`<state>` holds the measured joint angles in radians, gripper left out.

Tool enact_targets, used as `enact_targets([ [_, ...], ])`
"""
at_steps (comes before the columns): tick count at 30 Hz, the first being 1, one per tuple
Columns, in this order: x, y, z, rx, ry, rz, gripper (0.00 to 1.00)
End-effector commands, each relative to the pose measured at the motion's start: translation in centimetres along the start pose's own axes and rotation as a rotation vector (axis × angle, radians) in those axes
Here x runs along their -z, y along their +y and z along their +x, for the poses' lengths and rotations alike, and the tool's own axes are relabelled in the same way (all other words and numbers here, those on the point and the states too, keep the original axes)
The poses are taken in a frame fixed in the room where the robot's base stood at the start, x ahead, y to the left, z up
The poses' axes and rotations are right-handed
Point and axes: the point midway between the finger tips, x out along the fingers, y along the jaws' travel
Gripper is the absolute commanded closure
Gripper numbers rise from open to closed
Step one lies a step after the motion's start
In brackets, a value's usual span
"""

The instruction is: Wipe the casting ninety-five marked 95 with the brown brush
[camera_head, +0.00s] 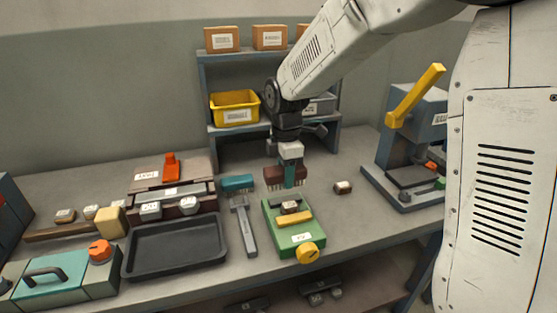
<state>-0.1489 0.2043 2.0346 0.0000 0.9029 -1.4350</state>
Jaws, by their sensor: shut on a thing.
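My gripper (290,180) is shut on the brown brush (272,174) and holds it bristles down above the green device (275,226). A small brown casting (290,208) with a white label sits on top of that device, just below the brush. Whether the bristles touch the casting I cannot tell. Another small labelled casting (343,187) lies on the bench to the right. Two grey labelled castings, one at the left (150,210) and one beside it (188,206), sit near the dark tray. The casting labels are too small to read surely, so I cannot pick out 95.
A teal brush (237,183) and a grey hammer-like tool (243,225) lie left of the green device. A black tray (175,248) and teal box (65,280) fill the front left. A press with a yellow lever (415,95) stands at right. Shelves with a yellow bin (234,106) stand behind.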

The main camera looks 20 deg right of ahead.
Motion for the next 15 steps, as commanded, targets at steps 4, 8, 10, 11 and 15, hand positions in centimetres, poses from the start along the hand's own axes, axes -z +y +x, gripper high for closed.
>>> enact_targets([
  [4, 0.0, 0.0, 0.3, 0.001, 0.0, -0.001, 0.77],
  [8, 0.1, 0.0, 1.1, 0.002, 0.0, -0.002, 0.77],
  [10, 0.1, 0.0, 1.6, 0.002, 0.0, -0.002, 0.77],
  [11, 0.1, 0.0, 1.9, 0.002, 0.0, -0.002, 0.77],
  [15, -0.1, 0.0, 3.2, 0.003, 0.0, 0.001, 0.77],
])
